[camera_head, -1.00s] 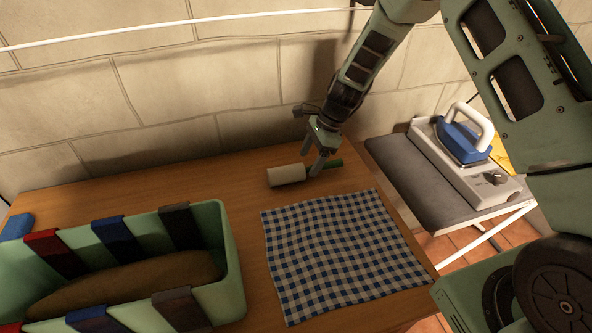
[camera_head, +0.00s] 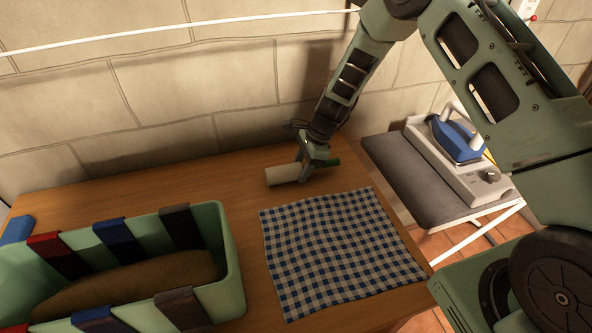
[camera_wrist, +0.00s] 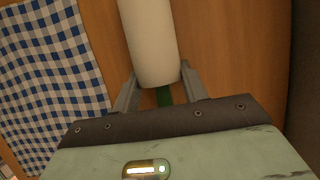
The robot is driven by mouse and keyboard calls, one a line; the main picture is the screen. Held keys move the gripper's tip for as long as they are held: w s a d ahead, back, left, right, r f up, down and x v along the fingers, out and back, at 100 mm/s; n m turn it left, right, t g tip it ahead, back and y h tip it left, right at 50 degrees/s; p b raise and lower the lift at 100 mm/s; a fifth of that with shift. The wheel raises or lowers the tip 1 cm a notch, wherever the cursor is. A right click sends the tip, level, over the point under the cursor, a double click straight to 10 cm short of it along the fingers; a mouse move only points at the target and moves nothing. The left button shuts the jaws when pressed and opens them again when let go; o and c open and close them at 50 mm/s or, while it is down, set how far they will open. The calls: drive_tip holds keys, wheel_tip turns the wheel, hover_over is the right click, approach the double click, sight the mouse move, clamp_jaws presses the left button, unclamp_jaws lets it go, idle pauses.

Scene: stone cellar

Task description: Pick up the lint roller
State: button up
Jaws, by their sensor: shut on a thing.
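The lint roller (camera_head: 283,174) lies on the wooden table near the wall, its white roll to the left and its green handle to the right. My gripper (camera_head: 303,177) is down at the roller, shut on it where roll and handle meet. In the wrist view the white roll (camera_wrist: 150,40) extends away between my fingers (camera_wrist: 159,88), and a bit of the green handle (camera_wrist: 164,97) shows near the gripper body. Most of the handle is hidden by my gripper. I cannot tell any gap between roller and table.
A blue-and-white checked cloth (camera_head: 335,250) lies just in front of the roller. A green bin (camera_head: 232,265) with coloured straps over its rim and a brown thing inside stands at the left front. An ironing board (camera_head: 400,185) with a blue iron (camera_head: 457,138) stands to the right.

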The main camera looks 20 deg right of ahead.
sight(301, 166)
wheel_tip(301, 166, up, 10)
drive_tip(key=shift+r+b, duration=0.1)
drive_tip(key=shift+b, duration=1)
drive_tip(key=shift+o, duration=1)
drive_tip(key=shift+d, duration=0.1)
